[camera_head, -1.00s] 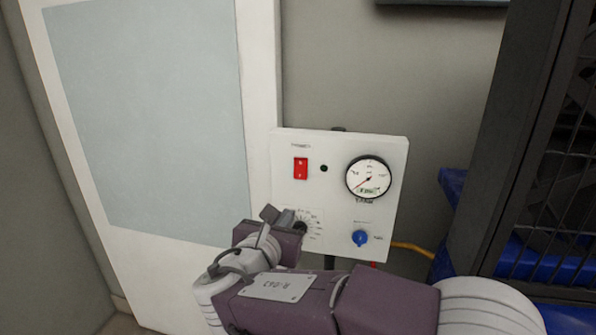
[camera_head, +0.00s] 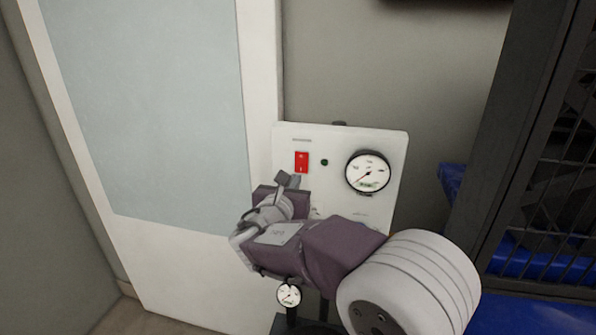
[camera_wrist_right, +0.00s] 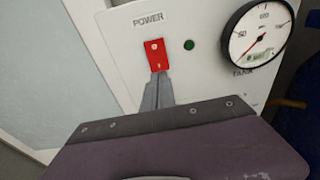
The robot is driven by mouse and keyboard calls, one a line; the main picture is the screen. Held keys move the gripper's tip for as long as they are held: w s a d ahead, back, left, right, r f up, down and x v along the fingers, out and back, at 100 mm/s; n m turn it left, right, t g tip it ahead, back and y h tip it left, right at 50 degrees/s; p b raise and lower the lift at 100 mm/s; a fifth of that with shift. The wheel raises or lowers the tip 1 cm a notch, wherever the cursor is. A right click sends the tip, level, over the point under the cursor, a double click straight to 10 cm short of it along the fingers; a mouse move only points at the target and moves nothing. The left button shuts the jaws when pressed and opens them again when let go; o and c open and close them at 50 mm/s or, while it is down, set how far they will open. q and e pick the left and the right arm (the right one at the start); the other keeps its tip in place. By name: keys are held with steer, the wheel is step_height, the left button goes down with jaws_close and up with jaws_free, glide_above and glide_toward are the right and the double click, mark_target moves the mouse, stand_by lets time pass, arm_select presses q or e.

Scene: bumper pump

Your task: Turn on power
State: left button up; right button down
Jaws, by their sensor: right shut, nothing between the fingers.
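The red power switch (camera_head: 301,162) is at the upper left of the white control panel (camera_head: 328,138). It also shows in the right wrist view (camera_wrist_right: 156,54), under the word POWER. My right gripper (camera_head: 288,180) is shut and empty, just below the switch. In the right wrist view its fingertips (camera_wrist_right: 158,76) overlap the switch's lower edge; I cannot tell whether they touch it. The small round lamp (camera_head: 324,162) right of the switch looks dark green. My left gripper is not in view.
A round gauge (camera_head: 367,172) sits at the panel's upper right. A lower gauge (camera_head: 289,295) shows beneath my right arm, which hides the panel's lower controls. A white door (camera_head: 160,120) stands at left. A dark mesh frame (camera_head: 520,150) and blue parts (camera_head: 545,262) are at right.

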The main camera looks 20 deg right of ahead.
mark_target(300, 172)
steer(key=p+x, duration=0.1)
steer(key=x, duration=0.1)
steer(key=shift+w+d+r, duration=0.1)
steer(key=shift+w+d, duration=0.2)
steer(key=shift+w+d+f, duration=0.2)
steer(key=shift+w+d, duration=0.15)
steer(key=shift+w, duration=0.2)
steer(key=shift+w+d+f+t+b, duration=0.15)
steer(key=shift+t+b, duration=0.15)
steer(key=shift+b, duration=0.9)
